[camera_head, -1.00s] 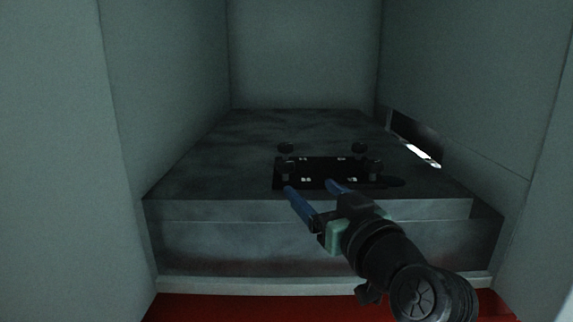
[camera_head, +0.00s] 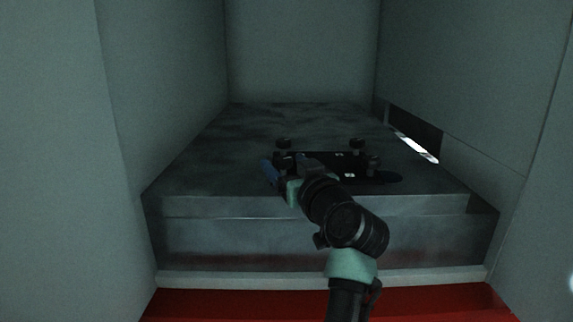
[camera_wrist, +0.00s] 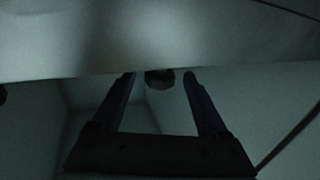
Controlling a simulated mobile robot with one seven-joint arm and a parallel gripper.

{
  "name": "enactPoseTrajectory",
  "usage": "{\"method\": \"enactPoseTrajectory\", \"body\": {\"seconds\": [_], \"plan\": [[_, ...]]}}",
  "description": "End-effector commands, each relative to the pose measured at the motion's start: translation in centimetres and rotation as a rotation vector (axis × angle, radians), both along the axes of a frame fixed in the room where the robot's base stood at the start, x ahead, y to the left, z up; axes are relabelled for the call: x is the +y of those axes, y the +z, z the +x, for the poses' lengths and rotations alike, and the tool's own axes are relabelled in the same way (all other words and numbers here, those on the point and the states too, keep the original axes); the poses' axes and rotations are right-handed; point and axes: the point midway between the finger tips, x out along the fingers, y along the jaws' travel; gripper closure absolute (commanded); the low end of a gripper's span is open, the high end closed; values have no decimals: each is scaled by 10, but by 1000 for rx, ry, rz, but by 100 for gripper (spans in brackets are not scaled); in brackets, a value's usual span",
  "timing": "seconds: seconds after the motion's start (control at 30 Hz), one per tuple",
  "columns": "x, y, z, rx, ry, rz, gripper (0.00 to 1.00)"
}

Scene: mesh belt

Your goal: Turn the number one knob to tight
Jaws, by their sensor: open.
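A black plate (camera_head: 330,160) lies on the grey slab, with a dark round knob near each corner. The front left knob (camera_head: 283,157) is by my gripper (camera_head: 283,164). My gripper is open, with blue fingers. In the wrist view a dark knob (camera_wrist: 159,78) sits between its fingertips (camera_wrist: 158,76), with gaps on both sides. The small white marks on the plate are too small to read, so I cannot tell which knob is number one.
The grey slab (camera_head: 200,180) fills a narrow bay with pale walls on the left, back and right. A slot (camera_head: 415,135) with a bright strip opens in the right wall. A red floor (camera_head: 220,305) shows in front. The slab is bare behind the plate.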

Motion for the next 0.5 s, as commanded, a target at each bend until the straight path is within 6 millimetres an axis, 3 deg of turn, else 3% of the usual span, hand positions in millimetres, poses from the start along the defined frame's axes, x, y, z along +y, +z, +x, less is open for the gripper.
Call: {"method": "enactPoseTrajectory", "body": {"seconds": [0.07,0.5], "plan": [[0,0,0,0,0,0,24],[0,0,0,0,0,0,100]]}}
